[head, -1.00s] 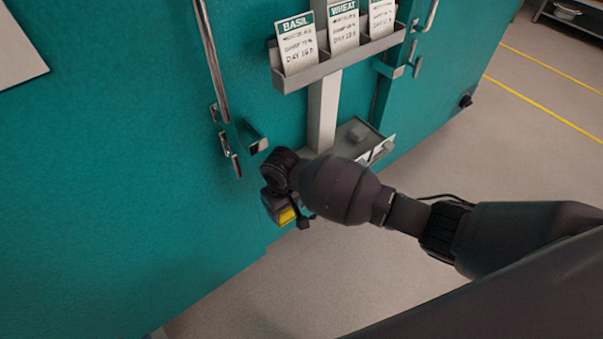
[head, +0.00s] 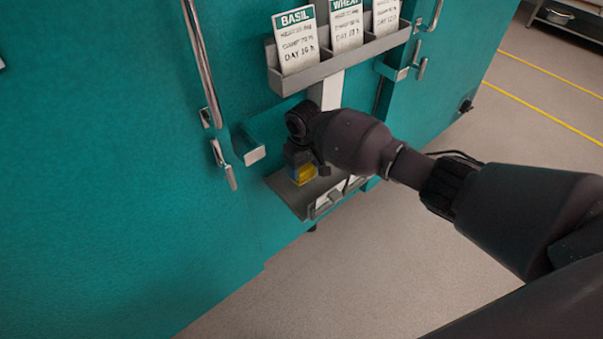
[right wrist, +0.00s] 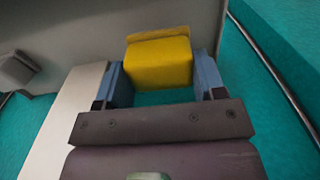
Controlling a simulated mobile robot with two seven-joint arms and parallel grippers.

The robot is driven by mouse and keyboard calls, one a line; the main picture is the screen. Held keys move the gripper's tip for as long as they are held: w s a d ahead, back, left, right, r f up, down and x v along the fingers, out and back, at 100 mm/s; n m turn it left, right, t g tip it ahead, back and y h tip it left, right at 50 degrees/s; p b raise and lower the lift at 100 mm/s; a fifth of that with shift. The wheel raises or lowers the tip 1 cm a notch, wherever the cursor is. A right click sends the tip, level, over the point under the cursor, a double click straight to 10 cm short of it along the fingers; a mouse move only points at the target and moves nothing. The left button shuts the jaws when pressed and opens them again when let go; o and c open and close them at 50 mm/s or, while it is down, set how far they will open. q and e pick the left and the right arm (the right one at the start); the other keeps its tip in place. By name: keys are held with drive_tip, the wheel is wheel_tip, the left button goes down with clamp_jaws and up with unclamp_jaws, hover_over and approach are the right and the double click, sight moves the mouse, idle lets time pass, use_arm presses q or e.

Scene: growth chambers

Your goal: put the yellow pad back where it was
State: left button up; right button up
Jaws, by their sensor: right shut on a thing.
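The yellow pad (head: 303,175) is a small yellow block in my right gripper (head: 302,165). In the right wrist view the yellow pad (right wrist: 159,62) sits between the two blue fingers of the right gripper (right wrist: 160,80), which are shut on it. In the head view the pad appears over the left part of the lower grey tray (head: 287,197); I cannot tell whether it touches the tray. My wrist and arm hide much of the tray. My left gripper is not in view.
A grey block (right wrist: 17,70) shows at the left of the right wrist view. Above, a grey rack (head: 300,79) holds several seed cards, one marked BASIL (head: 297,45). Chrome door handles (head: 203,65) stick out from the teal chamber (head: 110,180). Floor is free at the front right.

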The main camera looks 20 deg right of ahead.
sight(303, 174)
wheel_tip(303, 174, down, 3)
drive_tip(key=shift+f+b, duration=0.2)
drive_tip(key=shift+b, duration=0.4)
drive_tip(key=shift+f, duration=0.15)
drive_tip(key=shift+r, duration=0.2)
drive_tip(key=shift+c, duration=0.2)
drive_tip(key=shift+f, duration=0.15)
drive_tip(key=o, duration=0.8)
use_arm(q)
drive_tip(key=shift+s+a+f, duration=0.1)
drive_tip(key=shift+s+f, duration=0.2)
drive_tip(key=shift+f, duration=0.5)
use_arm(e)
drive_tip(key=shift+o, duration=0.5)
